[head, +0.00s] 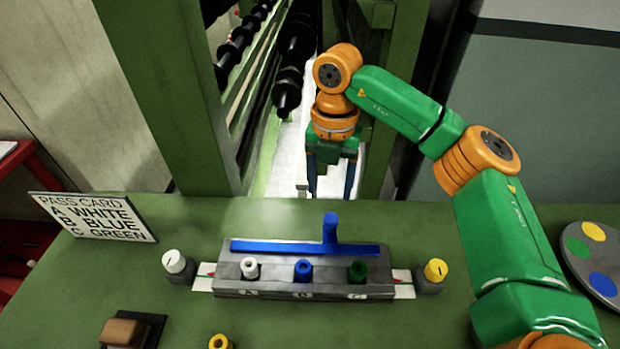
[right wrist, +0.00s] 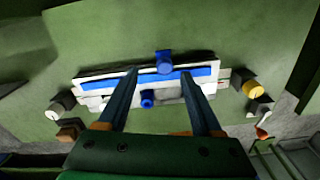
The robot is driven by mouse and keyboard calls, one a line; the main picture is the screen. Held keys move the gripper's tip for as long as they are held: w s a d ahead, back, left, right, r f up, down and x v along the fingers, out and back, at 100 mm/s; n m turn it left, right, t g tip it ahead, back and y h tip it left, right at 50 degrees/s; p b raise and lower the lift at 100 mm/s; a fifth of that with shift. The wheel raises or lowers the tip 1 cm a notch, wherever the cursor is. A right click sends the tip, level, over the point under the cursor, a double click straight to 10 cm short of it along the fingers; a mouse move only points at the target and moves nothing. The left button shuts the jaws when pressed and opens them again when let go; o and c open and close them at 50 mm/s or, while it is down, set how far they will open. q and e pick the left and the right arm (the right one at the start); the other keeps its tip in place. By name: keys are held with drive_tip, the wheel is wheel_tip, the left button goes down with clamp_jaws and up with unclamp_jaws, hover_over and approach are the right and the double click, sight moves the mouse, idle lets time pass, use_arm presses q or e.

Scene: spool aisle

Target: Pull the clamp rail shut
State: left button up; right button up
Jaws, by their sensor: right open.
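The clamp rail (head: 290,247) is a long blue bar with an upright blue handle (head: 330,228). It lies along the far side of a grey block (head: 228,284) with slots marked A, B and C. A white spool (head: 250,268), a blue spool (head: 303,270) and a green spool (head: 357,271) stand in A, B and C, in front of the rail. My right gripper (head: 331,190) is open and empty, beyond the handle near the table's far edge. In the right wrist view its fingers (right wrist: 159,74) frame the handle (right wrist: 164,62) from above, apart from it. My left gripper is out of view.
A white knob (head: 175,263) and a yellow knob (head: 435,271) flank the block. A pass card (head: 95,217) reads A white, B blue, C green. A disc with coloured dots (head: 594,258) lies at right. Green posts and dark rollers (head: 290,75) stand behind the table.

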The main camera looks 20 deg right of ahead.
sight(331, 216)
drive_tip(key=f, duration=0.1)
drive_tip(key=s+f, duration=0.1)
drive_tip(key=f, duration=0.1)
drive_tip(key=s+f+p, duration=0.1)
drive_tip(key=shift+s+f, duration=0.15)
drive_tip(key=shift+s, duration=0.1)
drive_tip(key=shift+w+f, duration=0.3)
drive_tip(key=shift+f, duration=0.65)
drive_tip(key=shift+w+f, duration=0.15)
drive_tip(key=shift+w, duration=0.05)
drive_tip(key=shift+s, duration=0.15)
drive_tip(key=c, duration=0.6)
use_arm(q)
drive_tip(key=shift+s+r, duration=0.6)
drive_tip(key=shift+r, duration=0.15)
use_arm(e)
clamp_jaws()
